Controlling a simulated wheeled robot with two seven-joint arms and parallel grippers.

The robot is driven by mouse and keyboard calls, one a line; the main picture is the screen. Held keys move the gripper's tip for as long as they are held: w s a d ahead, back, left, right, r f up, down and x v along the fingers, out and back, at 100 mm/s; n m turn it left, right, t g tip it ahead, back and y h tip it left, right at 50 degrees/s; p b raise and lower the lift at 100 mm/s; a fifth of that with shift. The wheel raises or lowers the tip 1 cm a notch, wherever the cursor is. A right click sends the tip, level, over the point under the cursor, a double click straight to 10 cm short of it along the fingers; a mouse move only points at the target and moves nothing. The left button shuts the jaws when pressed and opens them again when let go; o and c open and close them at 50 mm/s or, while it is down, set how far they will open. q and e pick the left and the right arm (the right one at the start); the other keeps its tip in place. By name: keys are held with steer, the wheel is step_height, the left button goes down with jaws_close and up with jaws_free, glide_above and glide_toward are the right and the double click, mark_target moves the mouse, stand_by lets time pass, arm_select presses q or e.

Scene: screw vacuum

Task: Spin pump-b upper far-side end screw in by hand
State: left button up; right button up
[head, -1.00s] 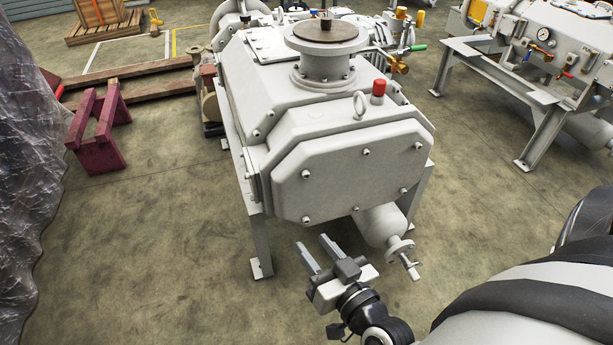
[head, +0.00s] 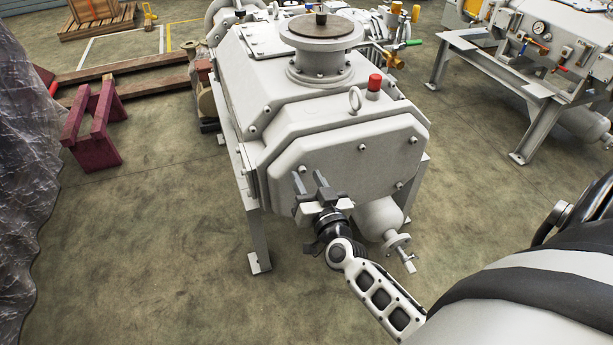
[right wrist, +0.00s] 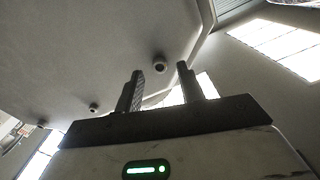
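One upper screw (head: 306,170) is at the cover's left, another (head: 362,147) in the middle, another (head: 413,140) at the right. I cannot tell which is the named one. My right gripper (head: 309,178) is open and empty, its fingers pointing up in front of the cover's lower left. In the right wrist view a screw (right wrist: 160,67) shows between the separated fingertips, beyond them, and not gripped. My left gripper is out of view.
A pipe with a valve (head: 398,245) hangs under the pump, just right of my right gripper. The pump's stand leg (head: 256,240) is to the left. A red trestle (head: 93,128) and a plastic-wrapped load (head: 30,170) stand further left. Floor is free in front.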

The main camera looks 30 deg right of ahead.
steer(key=shift+w+d, duration=0.2)
steer(key=shift+w, duration=0.45)
jaws_close()
